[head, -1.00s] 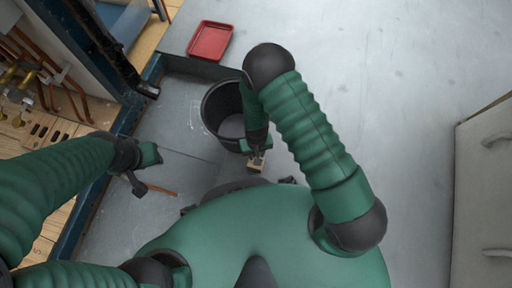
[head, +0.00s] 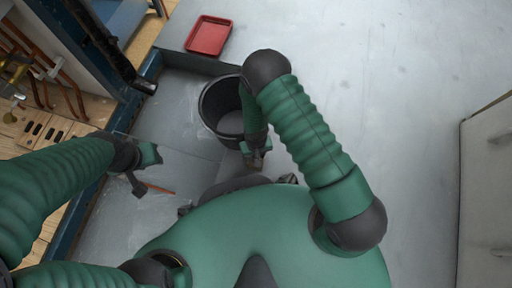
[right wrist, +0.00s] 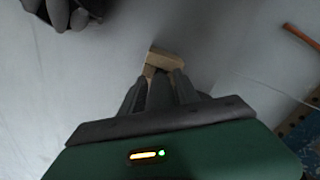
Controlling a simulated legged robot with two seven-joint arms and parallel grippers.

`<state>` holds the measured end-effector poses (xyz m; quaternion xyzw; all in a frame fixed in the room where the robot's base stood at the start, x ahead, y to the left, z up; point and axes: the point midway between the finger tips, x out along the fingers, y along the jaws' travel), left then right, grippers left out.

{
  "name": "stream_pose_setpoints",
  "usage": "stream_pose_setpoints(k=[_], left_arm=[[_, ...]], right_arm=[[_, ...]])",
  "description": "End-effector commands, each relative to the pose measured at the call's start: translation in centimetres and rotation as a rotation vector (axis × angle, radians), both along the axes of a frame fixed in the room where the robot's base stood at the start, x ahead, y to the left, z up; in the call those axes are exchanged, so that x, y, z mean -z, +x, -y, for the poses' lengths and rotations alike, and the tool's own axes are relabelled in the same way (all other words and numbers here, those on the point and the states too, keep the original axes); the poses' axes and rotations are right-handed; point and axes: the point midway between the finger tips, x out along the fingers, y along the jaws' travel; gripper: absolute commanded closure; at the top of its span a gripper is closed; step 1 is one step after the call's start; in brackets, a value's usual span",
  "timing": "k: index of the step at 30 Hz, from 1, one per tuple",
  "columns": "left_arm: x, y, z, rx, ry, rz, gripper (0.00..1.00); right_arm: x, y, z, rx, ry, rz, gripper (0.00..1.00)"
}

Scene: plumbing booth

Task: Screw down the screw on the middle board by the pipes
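The pipes (head: 45,68) and pale wooden boards (head: 70,128) with dark slots are at the left edge of the head view. I cannot make out the screw. My right gripper (head: 255,157) hangs low by the black bucket, well right of the boards. In the right wrist view its fingers (right wrist: 160,78) close at their tips on a small tan block (right wrist: 168,58). The block is mostly hidden in the head view. My left gripper (head: 145,175) is nearer the boards, over the grey floor; its finger opening is not clear.
A black bucket (head: 208,112) stands beside my right gripper. A red tray (head: 208,35) lies farther back. An orange rod (head: 160,189) lies on the floor near my left gripper. A blue frame post (head: 75,235) edges the booth. A grey cabinet (head: 488,200) is at right; the floor before it is clear.

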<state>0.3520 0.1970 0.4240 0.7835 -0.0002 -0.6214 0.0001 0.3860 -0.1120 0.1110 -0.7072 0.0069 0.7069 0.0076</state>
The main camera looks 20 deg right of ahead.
Motion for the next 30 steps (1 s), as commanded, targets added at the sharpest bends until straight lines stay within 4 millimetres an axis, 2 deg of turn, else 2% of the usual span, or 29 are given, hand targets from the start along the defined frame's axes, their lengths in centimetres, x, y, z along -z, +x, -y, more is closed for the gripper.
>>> stream_pose_setpoints(k=[1, 3, 11, 14, 17, 24, 30], left_arm=[[0.0, 0.0, 0.0, 0.0, 0.0, 0.0, 0.64], [0.0, 0.0, 0.0, 0.0, 0.0, 0.0, 0.64], [0.0, 0.0, 0.0, 0.0, 0.0, 0.0, 0.64], [-0.5, 0.0, 0.0, 0.0, 0.0, 0.0, 0.64], [-1.9, 0.0, 0.0, 0.0, 0.0, 0.0, 0.64], [-6.8, 0.0, 0.0, 0.0, 0.0, 0.0, 0.64], [-9.7, 0.0, 0.0, 0.0, 0.0, 0.0, 0.64]], right_arm=[[0.0, 0.0, 0.0, 0.0, 0.0, 0.0, 0.54], [0.0, 0.0, 0.0, 0.0, 0.0, 0.0, 0.45], [0.0, 0.0, 0.0, 0.0, 0.0, 0.0, 0.44], [-0.6, 0.0, 0.0, 0.0, 0.0, 0.001, 0.44], [-2.5, 0.1, 0.0, 0.0, 0.0, 0.002, 0.44], [-9.8, 0.0, 0.0, 0.0, 0.0, 0.001, 0.44], [-14.8, 0.1, 0.0, 0.0, 0.0, 0.0, 0.44]])
